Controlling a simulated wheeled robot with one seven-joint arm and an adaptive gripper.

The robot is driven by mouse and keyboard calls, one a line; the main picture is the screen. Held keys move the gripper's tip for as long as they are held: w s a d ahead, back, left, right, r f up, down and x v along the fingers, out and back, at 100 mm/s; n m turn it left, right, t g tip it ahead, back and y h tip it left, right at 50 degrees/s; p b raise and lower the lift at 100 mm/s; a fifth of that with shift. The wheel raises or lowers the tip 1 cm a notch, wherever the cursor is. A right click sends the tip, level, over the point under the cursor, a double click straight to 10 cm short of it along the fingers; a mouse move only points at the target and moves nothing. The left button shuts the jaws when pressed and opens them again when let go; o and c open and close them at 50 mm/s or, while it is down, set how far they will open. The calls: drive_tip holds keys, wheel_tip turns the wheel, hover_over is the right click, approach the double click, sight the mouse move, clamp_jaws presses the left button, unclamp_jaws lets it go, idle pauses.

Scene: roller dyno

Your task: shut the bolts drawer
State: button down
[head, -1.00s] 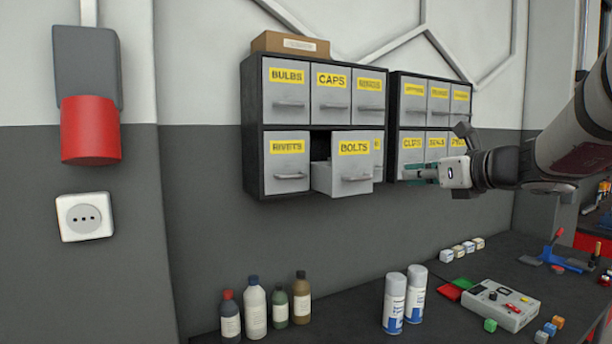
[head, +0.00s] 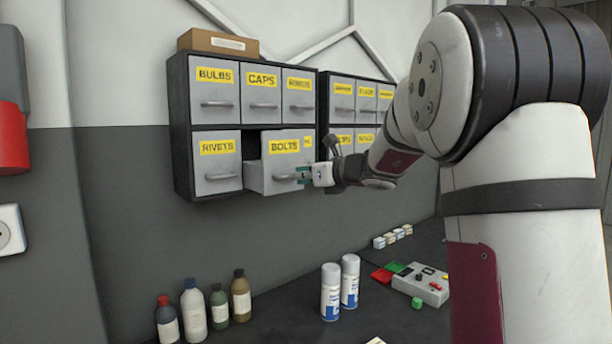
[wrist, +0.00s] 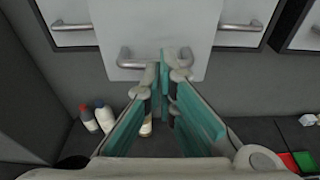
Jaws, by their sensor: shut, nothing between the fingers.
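The bolts drawer (head: 265,178) stands pulled out of the lower row of the left cabinet (head: 181,150), between the rivets drawer and the cabinet's right side. Its yellow label and bar handle face out. In the wrist view the drawer front (wrist: 190,30) and its handle (wrist: 125,58) are straight ahead of the fingers. My gripper (head: 302,176) is shut and empty, at the right part of the bolts drawer's front, by the handle. In the wrist view the teal fingers (wrist: 164,75) meet in front of the handle's right part; I cannot tell whether they touch it.
A second drawer cabinet (head: 323,105) hangs to the right, partly behind my arm. A cardboard box (head: 218,42) sits on top of the left cabinet. Below, the bench holds bottles (head: 194,312), spray cans (head: 330,292) and a control box (head: 420,285).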

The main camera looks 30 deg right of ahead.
sight(276, 169)
drive_tip(key=b+x, duration=0.1)
drive_tip(key=x, duration=0.2)
drive_tip(key=r+b+x, duration=0.1)
drive_tip(key=x, duration=0.3)
drive_tip(key=r+b+x, duration=0.1)
drive_tip(key=x, duration=0.3)
drive_tip(key=shift+w, duration=0.15)
drive_tip(key=shift+w+a+r, duration=0.1)
drive_tip(key=shift+r, duration=0.05)
